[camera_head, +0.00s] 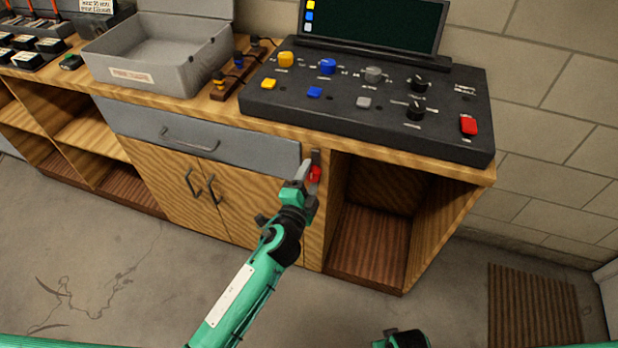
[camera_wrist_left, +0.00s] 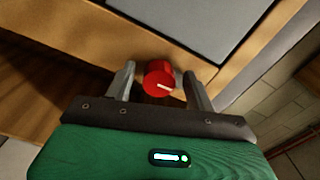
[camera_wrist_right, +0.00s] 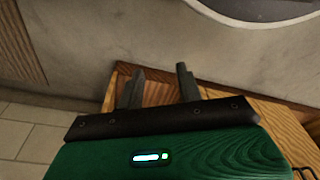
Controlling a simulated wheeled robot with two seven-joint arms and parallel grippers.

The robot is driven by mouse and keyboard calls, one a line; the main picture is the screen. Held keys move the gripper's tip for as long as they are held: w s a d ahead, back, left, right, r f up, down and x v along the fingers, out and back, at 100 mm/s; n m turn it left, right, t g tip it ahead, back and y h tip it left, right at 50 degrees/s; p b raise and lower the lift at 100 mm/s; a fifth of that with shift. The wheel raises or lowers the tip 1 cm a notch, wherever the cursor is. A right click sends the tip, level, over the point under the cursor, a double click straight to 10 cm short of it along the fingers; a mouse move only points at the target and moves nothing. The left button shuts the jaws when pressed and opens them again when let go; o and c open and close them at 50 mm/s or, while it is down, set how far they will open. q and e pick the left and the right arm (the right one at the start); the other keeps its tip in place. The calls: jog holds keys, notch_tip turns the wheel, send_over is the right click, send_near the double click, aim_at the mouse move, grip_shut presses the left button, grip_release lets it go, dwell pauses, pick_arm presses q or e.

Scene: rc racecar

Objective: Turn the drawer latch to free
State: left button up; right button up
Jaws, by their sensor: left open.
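The drawer latch is a red knob (camera_head: 315,174) with a pale line on its face, at the right end of the grey drawer (camera_head: 200,135) in the head view. The knob also shows in the left wrist view (camera_wrist_left: 159,79), between the two fingers. My left gripper (camera_head: 306,170) is open, with one finger on each side of the knob; whether the fingers touch it I cannot tell. The drawer looks shut. My right gripper (camera_wrist_right: 158,85) has its fingers apart with nothing between them, in front of a wooden surface.
A black control panel (camera_head: 370,130) with knobs and buttons stands on the bench above the latch. A grey open case (camera_head: 160,60) sits to its left. Cupboard doors (camera_head: 195,185) lie under the drawer, and an open shelf space (camera_head: 375,230) is to the right.

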pick_arm(q)
jog(key=b+v, duration=0.1)
jog(key=v, duration=1.2)
jog(key=shift+s, duration=0.35)
pick_arm(e)
jog(key=r, duration=0.4)
jog(key=shift+w+a+r, duration=0.15)
jog(key=shift+w+a, duration=0.05)
jog(key=shift+w, duration=0.2)
pick_arm(q)
jog(key=shift+a, duration=0.15)
pick_arm(e)
jog(key=shift+s, duration=0.1)
